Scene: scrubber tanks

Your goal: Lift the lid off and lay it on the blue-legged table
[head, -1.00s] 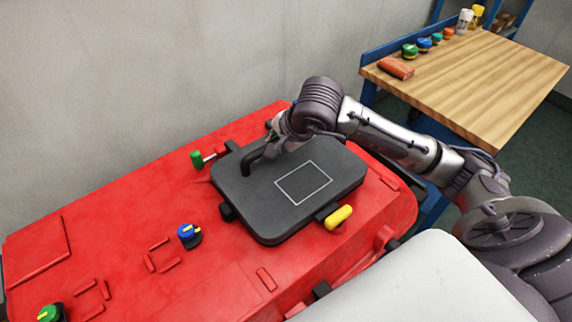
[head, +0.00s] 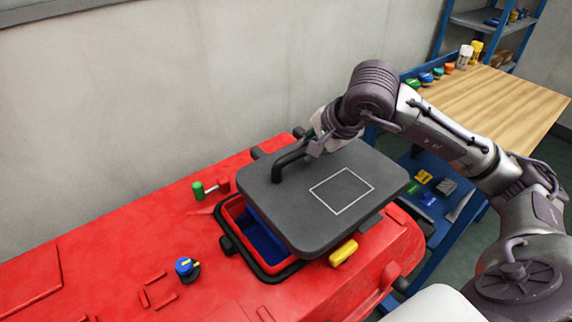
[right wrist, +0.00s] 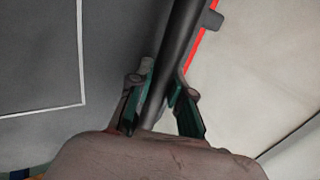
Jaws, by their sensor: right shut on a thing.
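The dark grey lid (head: 305,192) is lifted above the red scrubber (head: 110,235), shifted to the right over the tank opening (head: 262,243). The opening's red rim and blue inside show at its lower left; the lid hides the rest. My right gripper (head: 318,142) is shut on the lid's black bar handle (head: 290,158). The right wrist view shows the handle (right wrist: 176,60) between the green-lined fingers (right wrist: 165,108). The blue-legged table (head: 500,103) with a wooden top stands at the upper right. My left gripper is not in view.
Small coloured caps and bottles (head: 440,72) line the table's back edge. Its middle is clear. A lower blue shelf (head: 425,185) holds several small items. A yellow latch (head: 343,252), a green knob (head: 198,189) and a blue knob (head: 185,266) stick up from the scrubber.

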